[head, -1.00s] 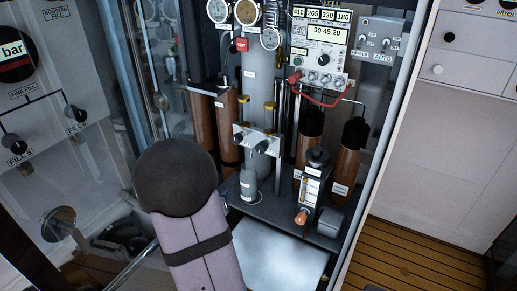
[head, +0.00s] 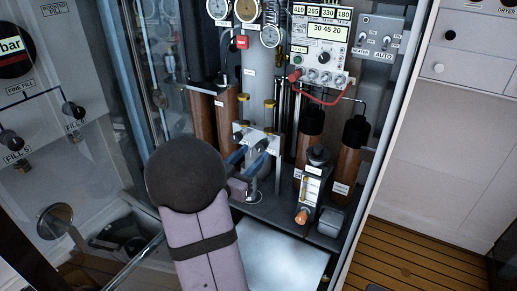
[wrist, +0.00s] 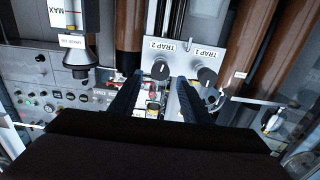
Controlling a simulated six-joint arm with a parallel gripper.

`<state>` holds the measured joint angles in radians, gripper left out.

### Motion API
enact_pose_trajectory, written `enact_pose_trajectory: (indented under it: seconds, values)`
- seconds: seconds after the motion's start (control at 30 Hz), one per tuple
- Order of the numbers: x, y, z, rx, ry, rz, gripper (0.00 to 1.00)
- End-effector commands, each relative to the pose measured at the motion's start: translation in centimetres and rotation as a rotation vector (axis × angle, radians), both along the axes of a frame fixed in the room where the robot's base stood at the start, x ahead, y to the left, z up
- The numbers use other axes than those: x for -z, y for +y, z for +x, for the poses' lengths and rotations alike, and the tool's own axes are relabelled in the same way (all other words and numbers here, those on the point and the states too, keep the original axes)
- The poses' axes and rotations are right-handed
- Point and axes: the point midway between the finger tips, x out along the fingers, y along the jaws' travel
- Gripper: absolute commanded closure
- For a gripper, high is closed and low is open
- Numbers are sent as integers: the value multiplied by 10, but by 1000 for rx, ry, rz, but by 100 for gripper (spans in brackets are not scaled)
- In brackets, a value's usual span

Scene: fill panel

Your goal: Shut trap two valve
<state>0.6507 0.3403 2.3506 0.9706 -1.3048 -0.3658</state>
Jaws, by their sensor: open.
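The trap two valve is a dark round knob (wrist: 160,69) beside the upside-down "TRAP 2" label in the wrist view. My gripper (wrist: 160,79) is open, with one blue finger on each side of this knob; I cannot tell whether either finger touches it. The trap one knob (wrist: 207,76) is just right of the right finger. In the head view my gripper (head: 249,149) reaches the small white valve plate (head: 258,138), and its fingers largely cover the knobs. How far the valve is turned cannot be told.
Brown cylinders (head: 202,118) stand left of the valve plate. A small device with an orange-tipped handle (head: 311,188) stands to the right. A red hose (head: 320,99) hangs below the control box (head: 322,52). The metal shelf in front (head: 285,258) is clear.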

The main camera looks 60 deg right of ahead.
Motion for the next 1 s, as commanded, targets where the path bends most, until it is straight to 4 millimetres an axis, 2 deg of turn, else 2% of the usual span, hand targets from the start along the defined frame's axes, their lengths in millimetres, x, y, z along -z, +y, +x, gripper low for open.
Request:
enact_pose_trajectory:
  seconds: [0.1, 0.3, 0.7, 0.73, 0.9, 1.0]
  values:
    - [0, -17, -1, 3, 0, 0, 57]
    - [0, -37, 0, 1, 1, 1, 57]
    - [0, -44, 0, -1, 2, 1, 57]
    - [0, -44, 0, -1, 2, 1, 59]
    - [0, -44, 0, -1, 2, 1, 97]
    - [0, -44, 0, -1, 2, 1, 97]
